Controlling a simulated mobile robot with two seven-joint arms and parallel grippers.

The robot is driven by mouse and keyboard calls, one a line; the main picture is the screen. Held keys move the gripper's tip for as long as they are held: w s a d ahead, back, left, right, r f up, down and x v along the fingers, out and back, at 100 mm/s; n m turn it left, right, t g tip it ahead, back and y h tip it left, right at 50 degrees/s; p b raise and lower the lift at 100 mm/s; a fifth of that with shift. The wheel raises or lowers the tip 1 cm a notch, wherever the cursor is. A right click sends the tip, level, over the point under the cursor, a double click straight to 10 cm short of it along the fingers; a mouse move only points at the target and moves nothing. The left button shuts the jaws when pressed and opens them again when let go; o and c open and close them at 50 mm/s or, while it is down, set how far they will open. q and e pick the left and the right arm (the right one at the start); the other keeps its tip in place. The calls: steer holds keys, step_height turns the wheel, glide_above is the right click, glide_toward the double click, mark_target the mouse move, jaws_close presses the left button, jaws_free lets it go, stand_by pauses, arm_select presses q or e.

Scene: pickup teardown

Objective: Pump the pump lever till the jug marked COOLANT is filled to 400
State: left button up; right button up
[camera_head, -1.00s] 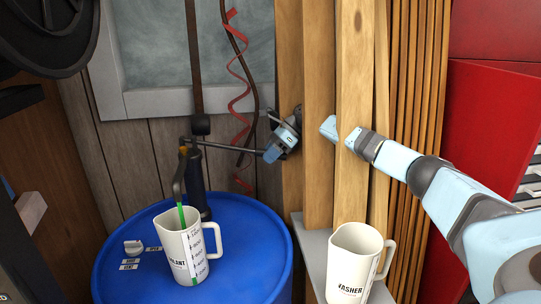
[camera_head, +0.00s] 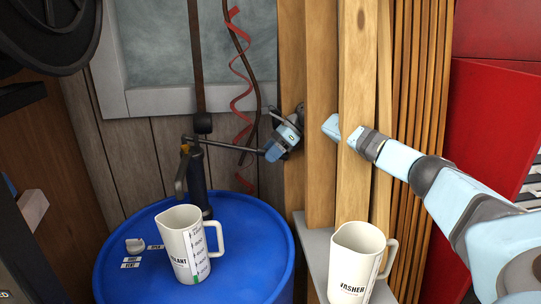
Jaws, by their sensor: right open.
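The white jug (camera_head: 185,246), its label partly turned away and reading "...LANT", stands upright on the blue drum (camera_head: 250,275). Its gauge strip shows green only near the bottom; the scale numbers are too small to read. The dark pump (camera_head: 196,182) rises behind the jug, its spout (camera_head: 181,172) above the jug's mouth, with no stream showing. The thin pump lever (camera_head: 232,149) reaches right from the pump's top. My right gripper (camera_head: 275,143) is open at the lever's far end; whether it touches is unclear. My left gripper is not in view.
A second white jug (camera_head: 352,262), marked "...ASHER", stands on a grey ledge (camera_head: 318,240) at right. Upright wooden boards (camera_head: 322,190) stand in front of part of my right arm. A red spiral hose (camera_head: 240,95) hangs behind.

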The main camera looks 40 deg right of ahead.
step_height(320, 180, up, 19)
steer(key=shift+r, duration=0.15)
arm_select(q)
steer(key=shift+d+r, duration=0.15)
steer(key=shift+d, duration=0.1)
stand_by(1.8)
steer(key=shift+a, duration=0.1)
